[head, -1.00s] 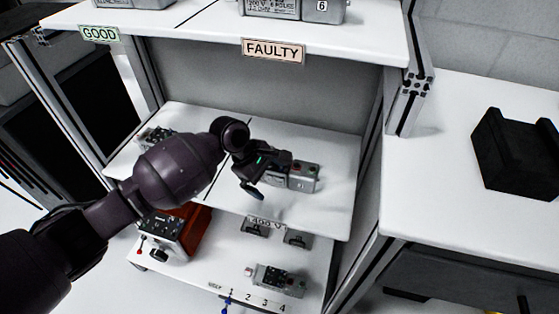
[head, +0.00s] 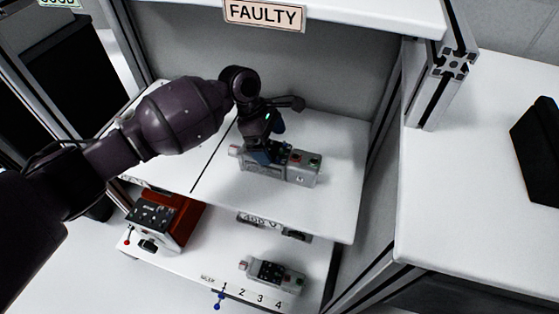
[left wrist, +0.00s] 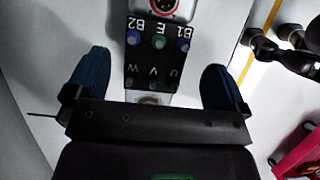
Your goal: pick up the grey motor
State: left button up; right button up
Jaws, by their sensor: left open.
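A grey motor (head: 303,171) with a black terminal block lies on the middle shelf below the FAULTY sign. My left gripper (head: 270,140) is over its left part, with the fingers partly hiding it. In the left wrist view the motor (left wrist: 150,75) shows between the two blue fingers of my left gripper (left wrist: 152,70). The fingers are wide apart, with a gap on each side, and nothing is held. A second grey motor (head: 290,281) lies on the lower shelf, clear of the gripper. My right gripper is not in view.
A red box with a black control panel (head: 152,214) stands at the left of the lower shelf. The middle shelf (head: 335,210) is bare in front of the motor. A metal post (head: 440,85) bounds the right side, beside a white table (head: 450,200).

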aim_at(278, 152)
pick_arm(q)
jog(key=shift+d+f, duration=0.1)
jog(key=shift+f, duration=0.05)
jog(key=shift+d+f, duration=0.1)
jog(key=shift+f, duration=0.1)
jog(key=shift+b+x, duration=0.85)
jog(key=shift+x, duration=0.4)
jog(key=shift+b+x, duration=0.5)
jog(key=shift+x, duration=0.5)
jog(key=shift+f, duration=0.1)
jog(key=shift+r, duration=0.25)
jog(key=c, duration=1.1)
jog(key=shift+w+d+r, duration=0.1)
jog(key=shift+c, duration=0.9)
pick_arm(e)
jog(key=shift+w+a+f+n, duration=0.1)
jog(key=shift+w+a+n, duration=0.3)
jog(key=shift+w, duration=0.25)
